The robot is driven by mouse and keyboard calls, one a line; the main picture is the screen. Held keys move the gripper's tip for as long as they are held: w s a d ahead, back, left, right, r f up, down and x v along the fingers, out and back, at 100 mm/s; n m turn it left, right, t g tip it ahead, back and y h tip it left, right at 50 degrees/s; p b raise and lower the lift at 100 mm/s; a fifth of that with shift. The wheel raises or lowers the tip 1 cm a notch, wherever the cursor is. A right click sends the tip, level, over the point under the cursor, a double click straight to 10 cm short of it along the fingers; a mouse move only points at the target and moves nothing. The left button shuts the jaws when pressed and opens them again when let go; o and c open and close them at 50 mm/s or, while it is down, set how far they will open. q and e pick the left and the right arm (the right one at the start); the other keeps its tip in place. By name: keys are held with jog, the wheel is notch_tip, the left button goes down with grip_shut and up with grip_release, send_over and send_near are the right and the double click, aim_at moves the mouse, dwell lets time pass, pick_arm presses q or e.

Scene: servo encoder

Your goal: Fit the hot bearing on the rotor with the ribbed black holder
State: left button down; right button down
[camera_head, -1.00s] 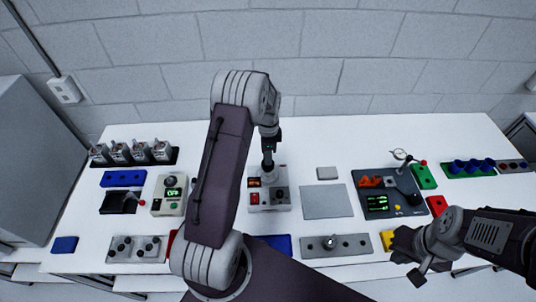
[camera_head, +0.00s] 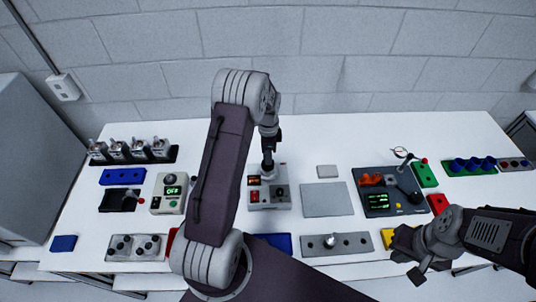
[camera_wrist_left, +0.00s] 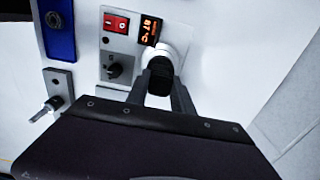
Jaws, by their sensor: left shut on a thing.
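My left gripper (camera_head: 268,143) is above the white heater box (camera_head: 284,204). In the left wrist view its two fingers (camera_wrist_left: 162,90) are shut on the ribbed black holder (camera_wrist_left: 160,74). The holder stands over a pale round part of the heater box (camera_wrist_left: 119,50), next to a red switch and a display reading about 87 °C. The bearing cannot be made out at the holder's end. An upright metal piece (camera_head: 332,240), possibly the rotor, stands on a grey plate (camera_head: 356,245); it also shows in the left wrist view (camera_wrist_left: 42,112). My right gripper (camera_head: 418,266) is at the front right, its jaws unclear.
A grey mat (camera_head: 326,200) lies bare right of the heater. A dark station (camera_head: 380,212) with a dial gauge stands further right. A blue tray (camera_head: 276,241) lies in front. Several metal units (camera_head: 140,150) stand in a black rack back left. The back table strip is clear.

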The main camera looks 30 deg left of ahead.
pick_arm(q)
jog(key=shift+r+p, duration=1.95)
jog(key=shift+r, duration=0.55)
